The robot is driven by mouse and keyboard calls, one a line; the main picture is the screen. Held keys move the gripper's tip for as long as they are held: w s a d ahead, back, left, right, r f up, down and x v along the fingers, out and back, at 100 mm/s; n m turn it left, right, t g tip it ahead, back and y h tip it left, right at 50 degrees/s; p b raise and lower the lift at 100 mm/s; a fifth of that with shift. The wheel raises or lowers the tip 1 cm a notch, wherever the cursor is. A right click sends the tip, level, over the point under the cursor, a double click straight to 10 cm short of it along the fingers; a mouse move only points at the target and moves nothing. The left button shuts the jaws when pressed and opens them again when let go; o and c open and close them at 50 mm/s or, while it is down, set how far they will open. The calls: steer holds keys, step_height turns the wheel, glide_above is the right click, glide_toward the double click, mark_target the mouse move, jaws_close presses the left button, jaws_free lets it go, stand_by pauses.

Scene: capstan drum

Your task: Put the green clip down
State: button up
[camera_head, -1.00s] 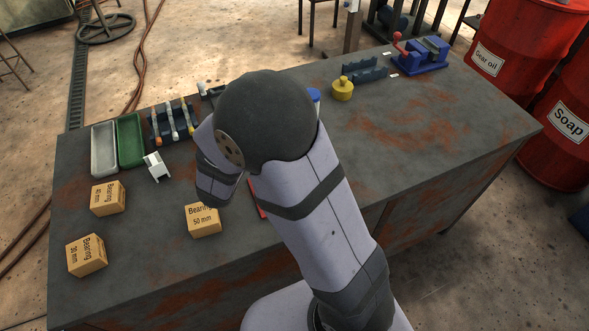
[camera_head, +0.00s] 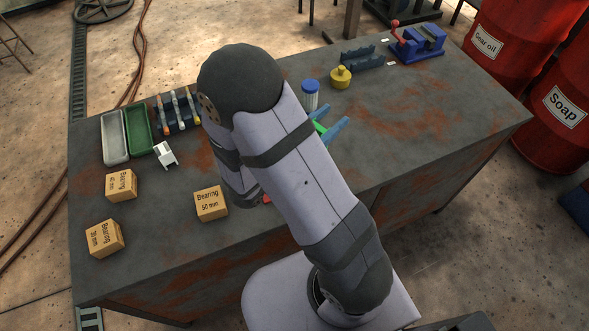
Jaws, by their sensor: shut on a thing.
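My arm hides the rest of the clip and of the gripper. I cannot tell whether the clip touches the bench top (camera_head: 400,125).
A blue-lidded jar (camera_head: 310,97) stands just behind the gripper, with a yellow pot (camera_head: 341,78) to its right. A green tray (camera_head: 139,131), a grey tray (camera_head: 114,138) and bearing boxes (camera_head: 211,204) are at left. The bench right of the gripper is clear.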

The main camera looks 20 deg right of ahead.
step_height(320, 180, down, 6)
steer(key=shift+f, duration=0.2)
stand_by(0.5)
steer(key=shift+f, duration=0.1)
steer(key=shift+f, duration=2)
steer(key=shift+f, duration=0.1)
steer(key=o, duration=1.1)
steer(key=shift+c, duration=0.2)
steer(key=shift+a, duration=0.1)
